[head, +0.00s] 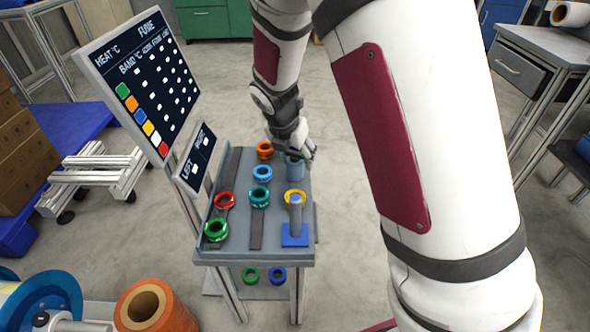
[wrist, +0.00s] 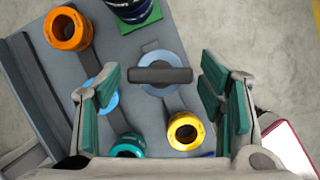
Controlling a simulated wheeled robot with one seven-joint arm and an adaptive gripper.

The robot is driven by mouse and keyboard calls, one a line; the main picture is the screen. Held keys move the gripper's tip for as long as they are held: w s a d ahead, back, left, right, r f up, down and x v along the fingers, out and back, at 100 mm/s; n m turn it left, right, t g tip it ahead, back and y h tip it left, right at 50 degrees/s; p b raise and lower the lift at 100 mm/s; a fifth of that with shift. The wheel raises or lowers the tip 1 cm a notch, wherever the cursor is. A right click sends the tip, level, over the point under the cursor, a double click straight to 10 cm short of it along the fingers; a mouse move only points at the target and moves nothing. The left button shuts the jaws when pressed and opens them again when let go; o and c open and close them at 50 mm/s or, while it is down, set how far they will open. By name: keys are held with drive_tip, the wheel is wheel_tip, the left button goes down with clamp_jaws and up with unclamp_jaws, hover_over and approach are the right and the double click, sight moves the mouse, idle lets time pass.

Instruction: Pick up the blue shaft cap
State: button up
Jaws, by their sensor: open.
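A round grey-blue piece with a dark bar across its top, which looks like the blue shaft cap (wrist: 160,57), stands on the table. In the wrist view it lies between my open fingers (wrist: 160,88), slightly toward the far side.
An orange ring (head: 264,150), a blue ring (head: 262,173), a teal ring (head: 259,196) and a yellow ring (wrist: 186,131) are nearby. A post on a blue base (head: 294,236) stands at the near right. A green base (wrist: 137,19) lies beyond the cap.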

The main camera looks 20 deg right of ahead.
sight(297, 161)
drive_tip(key=b+x, duration=0.2)
drive_tip(key=x, duration=0.2)
drive_tip(key=shift+w+d+f, duration=0.15)
drive_tip(key=shift+f, duration=0.1)
drive_tip(key=c, duration=1.4)
